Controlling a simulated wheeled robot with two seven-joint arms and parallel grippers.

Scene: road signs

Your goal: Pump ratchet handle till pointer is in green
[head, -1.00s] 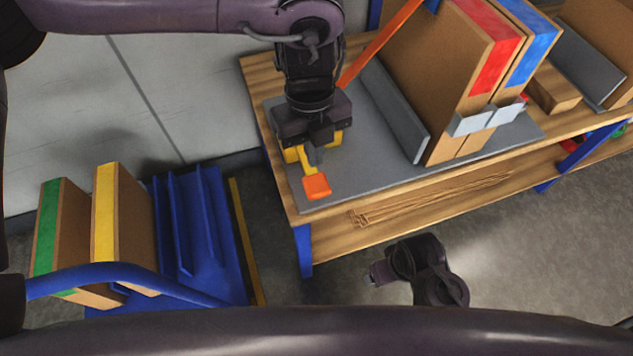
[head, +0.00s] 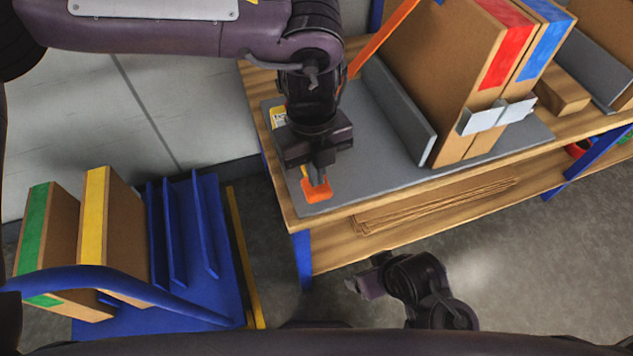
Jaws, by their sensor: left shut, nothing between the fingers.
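The ratchet handle's orange grip (head: 316,190) shows near the left front corner of the grey plate on the workbench. A bit of yellow shows beside it, but most of the ratchet is hidden under my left arm. My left gripper (head: 320,172) is shut and empty, pointing down, with its fingertips right at the orange grip; I cannot tell if they touch. A yellow label (head: 279,117) shows left of my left wrist, too small to read. I make out no pointer or green zone. My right gripper (head: 368,281) is low in front of the bench, its fingers unclear.
An orange strap (head: 382,38) rises behind my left arm. Brown panels with red (head: 508,62) and blue (head: 541,52) edges stand on the bench (head: 287,205) with grey brackets. A blue rack (head: 219,290) with green- and yellow-edged panels stands at left.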

